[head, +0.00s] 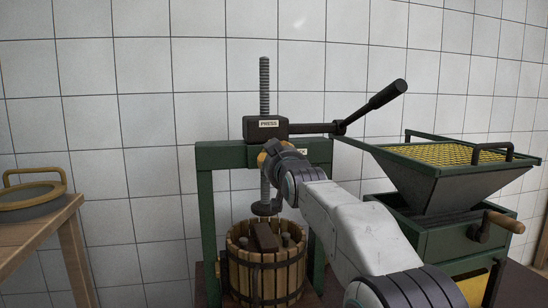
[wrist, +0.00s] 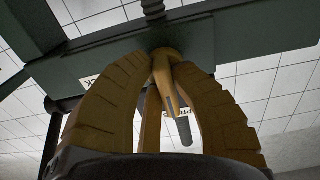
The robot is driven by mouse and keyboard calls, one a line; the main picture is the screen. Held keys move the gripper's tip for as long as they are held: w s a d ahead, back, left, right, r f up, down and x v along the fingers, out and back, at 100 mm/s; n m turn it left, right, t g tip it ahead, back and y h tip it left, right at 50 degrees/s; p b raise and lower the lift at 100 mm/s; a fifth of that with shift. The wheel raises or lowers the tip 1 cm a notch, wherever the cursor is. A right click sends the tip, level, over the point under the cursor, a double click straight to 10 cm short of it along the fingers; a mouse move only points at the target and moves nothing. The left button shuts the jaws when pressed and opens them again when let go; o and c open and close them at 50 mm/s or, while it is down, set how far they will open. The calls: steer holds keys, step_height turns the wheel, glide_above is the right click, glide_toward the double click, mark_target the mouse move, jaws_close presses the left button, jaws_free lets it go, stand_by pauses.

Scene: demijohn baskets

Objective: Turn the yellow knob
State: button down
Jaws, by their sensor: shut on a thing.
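The yellow knob (wrist: 166,54) sits on the underside or face of the green crossbeam (wrist: 230,52) of a press, between my fingertips in the wrist view. My gripper (wrist: 164,66) has tan, ribbed fingers that close in from both sides and meet around the knob. In the head view my gripper (head: 268,156) reaches the middle of the crossbeam (head: 222,154), just below the black press head (head: 265,128). A yellow patch shows there, but my wrist hides most of the contact, so the knob's angle cannot be told.
A threaded screw (head: 264,85) stands above the beam. A black lever (head: 375,105) sticks out right. A slatted wooden basket (head: 265,276) stands below. A green hopper (head: 450,175) with a crank is at right, a wooden table (head: 38,230) with a lidded disc at left.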

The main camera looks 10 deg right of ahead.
steer(key=shift+r, duration=0.1)
steer(key=c, duration=1.1)
jaws_free()
steer(key=shift+a, duration=0.1)
steer(key=shift+o, duration=0.2)
steer(key=shift+s, duration=0.15)
steer(key=s, duration=1.1)
steer(key=shift+s, duration=0.35)
steer(key=s+g+p, duration=1.4)
steer(key=s+p, duration=1.8)
steer(key=s, duration=0.1)
steer(key=shift+a+f+g+p, duration=0.15)
steer(key=shift+f+g+p, duration=0.15)
steer(key=shift+p, duration=0.1)
